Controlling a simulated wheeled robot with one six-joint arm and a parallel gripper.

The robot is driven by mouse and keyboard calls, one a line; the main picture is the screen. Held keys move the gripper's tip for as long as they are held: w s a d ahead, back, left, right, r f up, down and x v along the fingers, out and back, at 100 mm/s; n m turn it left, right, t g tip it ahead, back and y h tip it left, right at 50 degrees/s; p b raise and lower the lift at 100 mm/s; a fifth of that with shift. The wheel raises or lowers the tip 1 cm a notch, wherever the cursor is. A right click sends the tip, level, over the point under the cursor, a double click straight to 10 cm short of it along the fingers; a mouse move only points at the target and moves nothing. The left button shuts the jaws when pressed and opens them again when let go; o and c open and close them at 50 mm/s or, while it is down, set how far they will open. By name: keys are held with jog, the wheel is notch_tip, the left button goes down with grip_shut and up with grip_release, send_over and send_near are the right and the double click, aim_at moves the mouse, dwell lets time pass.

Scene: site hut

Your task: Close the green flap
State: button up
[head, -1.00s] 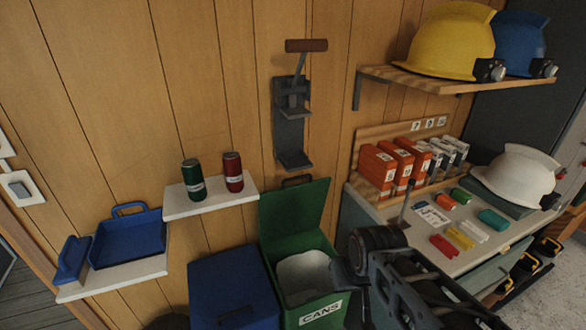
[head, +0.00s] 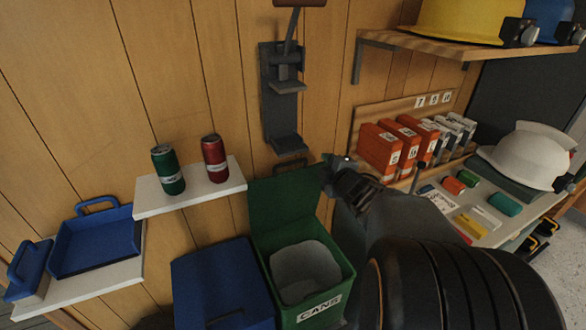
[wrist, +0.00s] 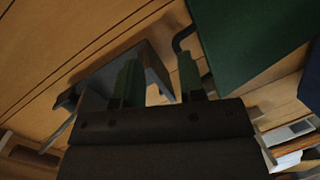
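The green flap (head: 285,205) stands raised at the back of the green bin marked CANS (head: 318,308), leaning toward the wooden wall. The bin's mouth is open and a pale liner shows inside. My gripper (head: 335,165) is at the flap's upper right corner in the head view. In the wrist view the flap (wrist: 255,40) fills the upper right, with its dark handle (wrist: 179,42) at its left edge. My gripper's two fingers (wrist: 160,82) are apart with nothing clearly between them. The right finger overlaps the handle's lower part; I cannot tell whether they touch.
A grey wall-mounted crusher (head: 284,100) hangs just above the flap. A blue lidded bin (head: 222,280) stands to the left. A white shelf (head: 195,192) holds a green can (head: 167,170) and a red can (head: 214,158). A cluttered bench (head: 490,238) is on the right.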

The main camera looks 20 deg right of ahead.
aim_at(294, 163)
jog(key=s+a+f+n+y+b, duration=0.1)
jog(key=s+f+n+y, duration=0.15)
jog(key=n+y, duration=0.6)
jog(key=shift+n+t, duration=0.25)
jog(key=shift+t, duration=0.05)
jog(key=p+x, duration=0.1)
jog(key=x, duration=1.1)
jog(key=shift+a, duration=0.1)
jog(key=shift+c, duration=0.2)
grip_shut()
